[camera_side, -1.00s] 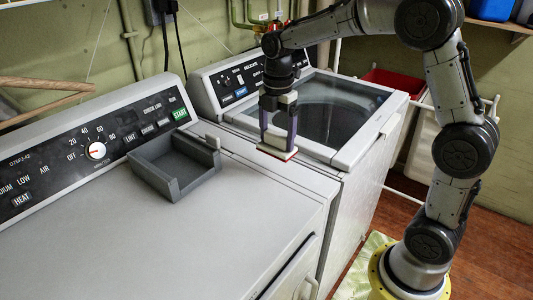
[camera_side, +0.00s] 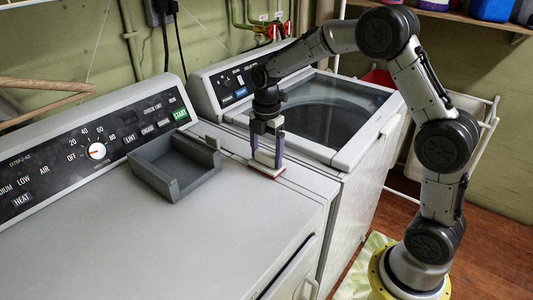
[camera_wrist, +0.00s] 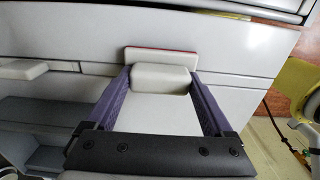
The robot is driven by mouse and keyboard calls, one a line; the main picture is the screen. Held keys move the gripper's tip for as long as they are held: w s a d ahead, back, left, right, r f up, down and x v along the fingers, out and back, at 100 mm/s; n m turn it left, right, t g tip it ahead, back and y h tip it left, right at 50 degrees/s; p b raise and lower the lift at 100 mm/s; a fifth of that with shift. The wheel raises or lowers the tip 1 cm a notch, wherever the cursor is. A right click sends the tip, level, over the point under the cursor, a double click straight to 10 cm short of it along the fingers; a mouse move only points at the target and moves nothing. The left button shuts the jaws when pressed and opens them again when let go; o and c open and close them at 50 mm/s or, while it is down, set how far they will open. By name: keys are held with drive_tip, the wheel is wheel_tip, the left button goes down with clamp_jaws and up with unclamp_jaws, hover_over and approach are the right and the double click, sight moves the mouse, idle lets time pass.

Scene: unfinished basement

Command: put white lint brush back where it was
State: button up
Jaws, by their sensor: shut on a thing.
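The white lint brush (camera_side: 266,158) has a pale block handle and a flat base with a red edge. My gripper (camera_side: 267,163) is shut on its handle, fingers pointing down. The brush is upright with its base low over the right rear part of the dryer top (camera_side: 235,225); I cannot tell whether it touches. In the wrist view the handle (camera_wrist: 160,78) shows between the purple fingers (camera_wrist: 162,88), and the red-edged base (camera_wrist: 160,57) lies beyond it.
A dark grey open tray (camera_side: 172,180) stands on the dryer top, left of the brush. The dryer's control panel (camera_side: 95,150) rises behind. The washer with a glass lid (camera_side: 325,115) stands to the right. The front of the dryer top is clear.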

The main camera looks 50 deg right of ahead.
sight(267, 152)
drive_tip(key=shift+f, duration=0.15)
drive_tip(key=o, duration=1.1)
drive_tip(key=shift+c, duration=0.2)
wheel_tip(267, 152, up, 12)
drive_tip(key=r, duration=0.1)
drive_tip(key=s+a+r+m+t, duration=0.1)
drive_tip(key=s+a+r+m, duration=0.1)
drive_tip(key=s+m, duration=0.3)
drive_tip(key=s+a+r+m+t, duration=0.1)
drive_tip(key=s+r+m+t, duration=0.15)
drive_tip(key=s, duration=0.45)
drive_tip(key=s+a+f+m+t, duration=0.1)
drive_tip(key=s+f+m, duration=0.1)
drive_tip(key=s+m, duration=0.3)
drive_tip(key=s+a+f+m+t, duration=0.1)
drive_tip(key=s+f+m, duration=0.2)
drive_tip(key=s, duration=0.6)
drive_tip(key=shift+s+a+f+m, duration=0.2)
drive_tip(key=shift+s+a+m, duration=0.1)
drive_tip(key=shift+m, duration=0.95)
